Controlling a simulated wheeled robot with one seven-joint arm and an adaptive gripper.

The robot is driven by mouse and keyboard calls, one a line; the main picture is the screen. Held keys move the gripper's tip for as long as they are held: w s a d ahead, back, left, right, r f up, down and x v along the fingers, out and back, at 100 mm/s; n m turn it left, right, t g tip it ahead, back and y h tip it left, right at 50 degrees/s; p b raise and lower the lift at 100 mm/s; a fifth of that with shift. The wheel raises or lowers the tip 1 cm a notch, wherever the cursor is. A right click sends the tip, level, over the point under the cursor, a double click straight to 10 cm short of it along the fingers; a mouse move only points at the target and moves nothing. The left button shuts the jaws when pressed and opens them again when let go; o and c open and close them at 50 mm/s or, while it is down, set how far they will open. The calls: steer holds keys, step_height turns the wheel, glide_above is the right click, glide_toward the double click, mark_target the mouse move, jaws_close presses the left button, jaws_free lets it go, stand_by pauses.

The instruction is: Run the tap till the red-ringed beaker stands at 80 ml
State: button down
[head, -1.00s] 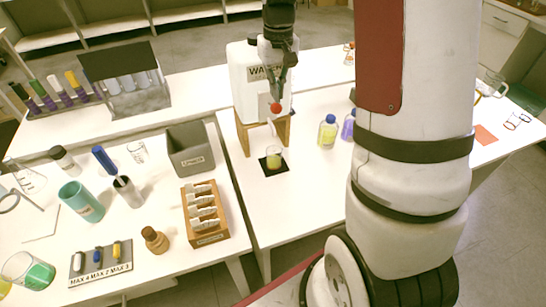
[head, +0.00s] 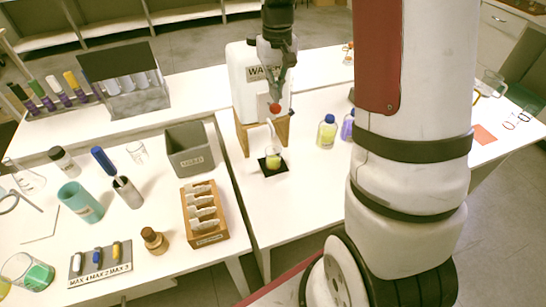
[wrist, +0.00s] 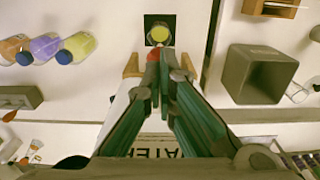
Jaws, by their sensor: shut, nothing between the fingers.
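A small clear beaker (head: 273,160) holding yellow-green liquid stands on a black square (head: 267,171) below the white water tank (head: 243,90). It also shows in the wrist view (wrist: 159,34), from above. I cannot make out a red ring or graduation marks on it. The tap's red knob (head: 275,107) is on the tank's front, above the beaker; it shows in the wrist view too (wrist: 153,55). My gripper (head: 277,98) is shut and empty, its tips right at the knob. Whether they touch it is unclear. A thin pale line above the beaker may be spout or water.
The tank rests on a wooden stand (head: 282,131). Bottles with blue caps (head: 327,131) stand to the right. A grey bin (head: 190,149) and a wooden rack (head: 203,213) are on the left table.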

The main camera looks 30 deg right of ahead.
steer(key=shift+f+b, duration=1.05)
steer(key=shift+f, duration=2.25)
stand_by(1.0)
steer(key=shift+r, duration=0.45)
stand_by(1.0)
steer(key=shift+r+p, duration=1.95)
steer(key=shift+r, duration=1.9)
step_height(320, 180, up, 8)
steer(key=f+t, duration=0.1)
glide_above(276, 114)
steer(key=s+a, duration=0.4)
steer(key=s+a+r+n+t, duration=0.1)
steer(key=s+a+r+t, duration=0.1)
steer(key=s+a+r, duration=0.3)
steer(key=s+a+r+t, duration=0.1)
steer(key=s+a, duration=0.1)
steer(key=s, duration=0.5)
steer(key=s+a+r+n+t, duration=0.1)
steer(key=s+a+r, duration=0.1)
steer(key=s, duration=0.5)
steer(key=shift+s, duration=0.4)
